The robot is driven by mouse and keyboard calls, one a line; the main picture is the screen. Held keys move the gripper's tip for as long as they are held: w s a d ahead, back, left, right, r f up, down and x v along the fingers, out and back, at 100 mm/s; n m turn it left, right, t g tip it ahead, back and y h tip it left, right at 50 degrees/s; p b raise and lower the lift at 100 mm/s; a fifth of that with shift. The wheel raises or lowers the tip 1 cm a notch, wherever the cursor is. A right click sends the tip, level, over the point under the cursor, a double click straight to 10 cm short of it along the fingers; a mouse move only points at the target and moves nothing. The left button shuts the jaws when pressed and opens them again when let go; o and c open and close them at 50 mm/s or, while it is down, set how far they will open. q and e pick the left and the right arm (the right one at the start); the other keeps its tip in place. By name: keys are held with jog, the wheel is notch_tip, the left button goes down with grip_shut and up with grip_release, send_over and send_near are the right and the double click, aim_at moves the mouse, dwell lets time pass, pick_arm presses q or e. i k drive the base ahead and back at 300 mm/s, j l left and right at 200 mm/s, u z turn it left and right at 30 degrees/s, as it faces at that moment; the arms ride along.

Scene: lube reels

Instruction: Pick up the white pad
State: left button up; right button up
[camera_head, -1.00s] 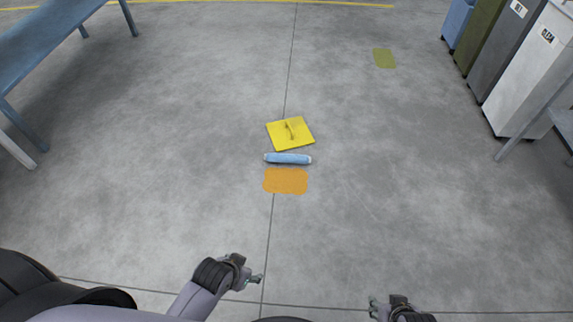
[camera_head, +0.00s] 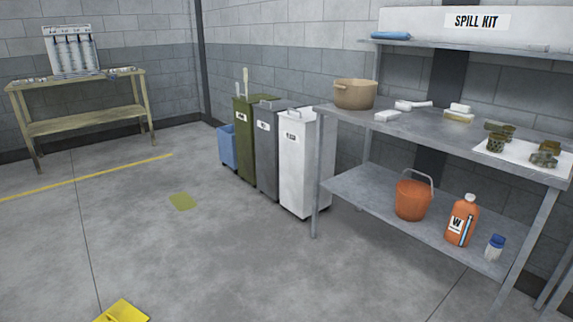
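Several small pale items lie on the grey metal workbench (camera_head: 440,125) under the spill kit board. A flat white block (camera_head: 387,116) lies near its front left edge. A white piece with a handle (camera_head: 413,105) lies just behind it. A white block (camera_head: 460,108) rests on a cream block (camera_head: 457,117) further right. I cannot tell for sure which of these is the white pad. Neither of my grippers shows in the head view now.
The bench also carries a tan pot (camera_head: 355,94) and a white sheet (camera_head: 520,163) with dirty parts. Its lower shelf holds an orange bucket (camera_head: 413,199) and an orange bottle (camera_head: 462,220). Bins, including a white one (camera_head: 305,165), stand left of it. The floor in front is mostly clear.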

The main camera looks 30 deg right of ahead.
aim_at(387, 116)
jog(key=z, duration=1.55)
